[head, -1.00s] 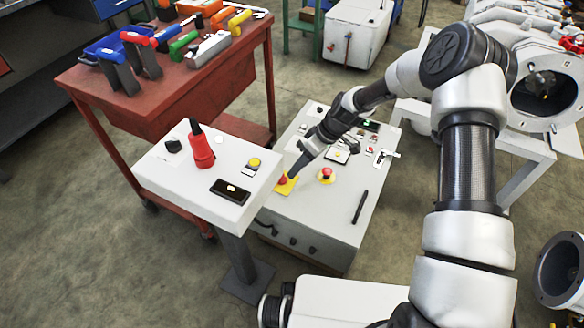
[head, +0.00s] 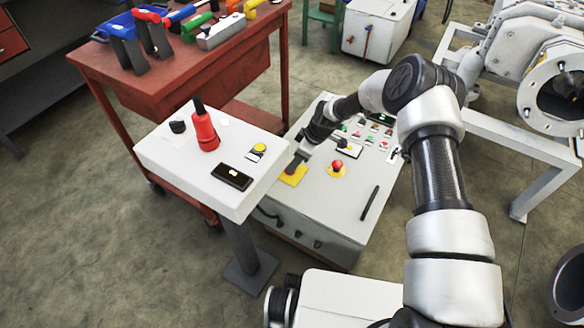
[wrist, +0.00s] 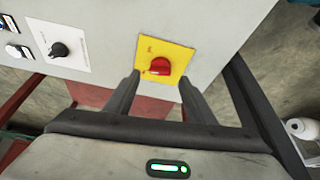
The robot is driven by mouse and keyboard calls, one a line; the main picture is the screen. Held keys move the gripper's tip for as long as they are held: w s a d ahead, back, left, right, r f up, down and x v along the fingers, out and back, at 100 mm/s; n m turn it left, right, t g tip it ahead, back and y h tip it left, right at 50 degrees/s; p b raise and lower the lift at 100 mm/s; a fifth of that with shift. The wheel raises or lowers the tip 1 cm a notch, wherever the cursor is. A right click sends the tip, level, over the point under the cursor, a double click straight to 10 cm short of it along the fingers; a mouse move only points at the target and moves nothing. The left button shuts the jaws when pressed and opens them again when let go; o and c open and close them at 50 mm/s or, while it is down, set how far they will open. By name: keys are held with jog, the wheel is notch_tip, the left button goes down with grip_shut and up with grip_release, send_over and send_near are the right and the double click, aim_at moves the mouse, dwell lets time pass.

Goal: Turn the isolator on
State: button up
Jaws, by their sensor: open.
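The isolator is a red rotary knob on a square yellow plate, on the top panel of the grey control cabinet (head: 335,205). In the head view its yellow plate (head: 293,176) shows, while my gripper (head: 294,164) covers the knob. In the wrist view the red knob (wrist: 159,67) sits in the middle of the plate (wrist: 176,51). My gripper (wrist: 159,82) is open, with one finger on each side of the knob's lower edge. I cannot tell whether the fingertips touch the panel or reach past the knob.
A red mushroom button (head: 337,165) on a yellow base sits right of the isolator. A white pedestal box (head: 165,160) with a red-and-black handle (head: 205,132) stands close on the left. A red tool table (head: 160,80) is behind it. A black rotary knob (wrist: 59,49) is on the panel.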

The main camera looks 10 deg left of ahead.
jog(key=shift+b+x, duration=0.4)
jog(key=shift+x, duration=1.65)
jog(key=c, duration=1)
jog(key=shift+c, duration=0.2)
jog(key=shift+m, duration=0.3)
jog(key=m+t, duration=0.1)
jog(key=m, duration=0.1)
jog(key=m+h, duration=0.1)
jog(key=m, duration=0.1)
jog(key=shift+s+a+m+t, duration=0.2)
jog(key=shift+m+t, duration=0.1)
jog(key=shift+t, duration=0.1)
jog(key=m+t+h, duration=0.1)
jog(key=m, duration=0.4)
jog(key=shift+h, duration=0.3)
